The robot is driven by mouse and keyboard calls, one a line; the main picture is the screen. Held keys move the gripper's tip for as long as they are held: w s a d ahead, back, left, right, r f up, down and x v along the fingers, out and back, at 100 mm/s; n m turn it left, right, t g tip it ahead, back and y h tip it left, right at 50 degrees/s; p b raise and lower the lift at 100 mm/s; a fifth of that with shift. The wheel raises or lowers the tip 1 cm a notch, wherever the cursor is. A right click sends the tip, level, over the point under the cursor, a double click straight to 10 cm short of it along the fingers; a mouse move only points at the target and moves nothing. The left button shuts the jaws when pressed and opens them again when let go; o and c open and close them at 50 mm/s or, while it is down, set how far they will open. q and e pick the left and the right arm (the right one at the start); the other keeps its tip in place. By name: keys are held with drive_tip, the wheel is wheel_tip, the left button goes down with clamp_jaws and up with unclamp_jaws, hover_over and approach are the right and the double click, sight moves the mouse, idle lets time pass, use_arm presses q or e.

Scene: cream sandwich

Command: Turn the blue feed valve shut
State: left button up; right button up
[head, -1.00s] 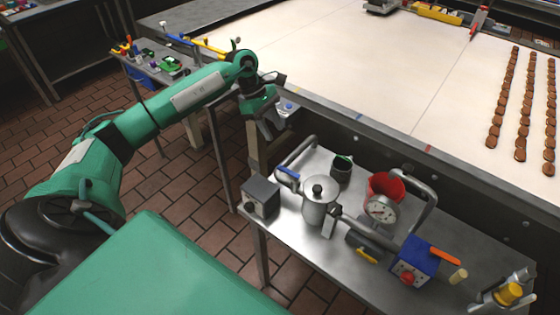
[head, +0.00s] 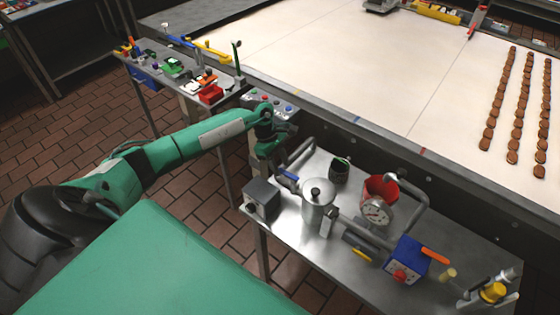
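The blue feed valve (head: 290,177) shows as a small blue lever on the bent metal pipe at the back left of the steel side table. My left gripper (head: 277,168) points down right at the pipe, close beside the blue lever. Its fingers are small and dark against the pipe and partly hidden by the wrist. I cannot tell whether they are open or shut, or whether they touch the lever. My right gripper is not in view.
On the side table (head: 440,225) stand a grey box (head: 261,199), a lidded metal pot (head: 318,196), a dark cup (head: 340,169), a dial gauge (head: 376,212) and a blue box with an orange lever (head: 406,259). A button panel (head: 283,108) is behind my wrist. A conveyor (head: 330,70) runs behind.

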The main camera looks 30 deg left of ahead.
use_arm(q)
drive_tip(key=shift+f, duration=0.25)
clamp_jaws()
